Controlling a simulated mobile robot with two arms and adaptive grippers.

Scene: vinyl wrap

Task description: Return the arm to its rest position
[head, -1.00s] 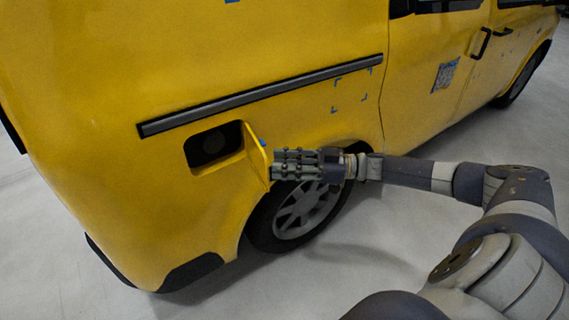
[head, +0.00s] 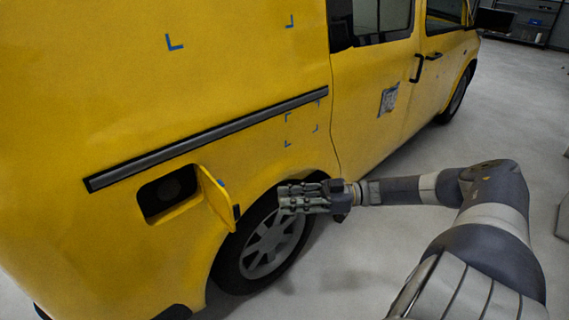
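My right arm reaches in from the right toward a yellow van (head: 250,60). My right gripper (head: 290,199) is in front of the van's rear wheel (head: 270,248), to the right of the open fuel flap (head: 216,196). A gap shows between the gripper and the flap. The fingers look close together with nothing visible in them, but I cannot tell whether they are shut. The flap stands out from the dark fuel filler recess (head: 168,193). My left gripper is out of view.
A dark rail (head: 210,136) runs along the van's side. Blue corner marks (head: 174,42) and a patterned patch (head: 389,99) are on the panels. Bare grey floor (head: 400,255) lies right of the van. A dark shelf (head: 515,27) stands far back at the right.

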